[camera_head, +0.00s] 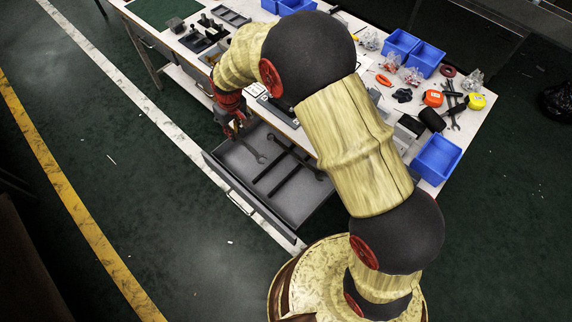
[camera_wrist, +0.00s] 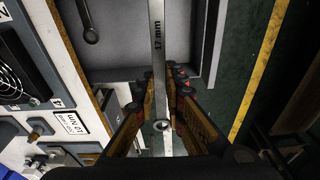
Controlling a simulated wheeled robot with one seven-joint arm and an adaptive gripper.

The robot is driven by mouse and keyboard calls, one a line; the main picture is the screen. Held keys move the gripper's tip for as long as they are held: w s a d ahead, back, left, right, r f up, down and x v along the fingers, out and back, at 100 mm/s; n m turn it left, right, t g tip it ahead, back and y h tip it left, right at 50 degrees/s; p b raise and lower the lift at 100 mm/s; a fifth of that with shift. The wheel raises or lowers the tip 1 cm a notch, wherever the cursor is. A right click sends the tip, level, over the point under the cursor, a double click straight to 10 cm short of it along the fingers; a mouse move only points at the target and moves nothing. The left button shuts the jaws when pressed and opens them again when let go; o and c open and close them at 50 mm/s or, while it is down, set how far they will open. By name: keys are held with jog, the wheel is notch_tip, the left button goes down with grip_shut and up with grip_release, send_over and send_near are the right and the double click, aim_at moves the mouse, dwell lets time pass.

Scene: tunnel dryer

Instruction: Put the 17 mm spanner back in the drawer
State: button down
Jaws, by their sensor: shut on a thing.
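My gripper (camera_wrist: 160,84) is shut on the 17 mm spanner (camera_wrist: 158,45), a flat steel bar marked "17mm". Its ring end (camera_wrist: 162,125) points back between the fingers; its other end runs out of the top of the wrist view. In the head view my gripper (camera_head: 236,129) is over the outer left part of the open drawer (camera_head: 228,170), and the spanner (camera_head: 252,151) reaches from it over the drawer floor. I cannot tell how high it is held. Another spanner (camera_wrist: 89,30) lies in the drawer in the wrist view.
In the wrist view a panel with a fan (camera_wrist: 20,70) is at left.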

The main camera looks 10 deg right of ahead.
aim_at(250, 146)
jog(key=s+d+f+b, duration=0.1)
jog(key=s, duration=0.1)
jog(key=s+d+f+b, duration=0.1)
jog(key=s+d+f, duration=0.1)
jog(key=s+d+f+b, duration=0.1)
jog(key=s, duration=0.1)
jog(key=shift+d+f, duration=0.2)
jog(key=s+d+f, duration=0.1)
jog(key=s+f+b, duration=0.1)
jog(key=s+d+f, duration=0.1)
jog(key=f, duration=0.1)
jog(key=shift+d+b, duration=0.3)
jog(key=shift+d, duration=0.05)
jog(key=shift+s+d+f+b, duration=0.3)
jog(key=shift+d+f, duration=0.05)
jog(key=shift+f, duration=0.25)
jog(key=shift+s+d+f+b, duration=0.25)
jog(key=shift+d+f+b, duration=0.05)
jog(key=shift+f, duration=0.3)
notch_tip(250, 146, down, 3)
jog(key=shift+r+b, duration=0.1)
jog(key=shift+b, duration=0.75)
jog(key=shift+r, duration=0.1)
jog(key=shift+s+f+b, duration=0.25)
jog(key=shift+f+b, duration=0.1)
jog(key=shift+f, duration=0.35)
jog(key=c, duration=1.9)
grip_release()
jog(key=shift+f, duration=0.25)
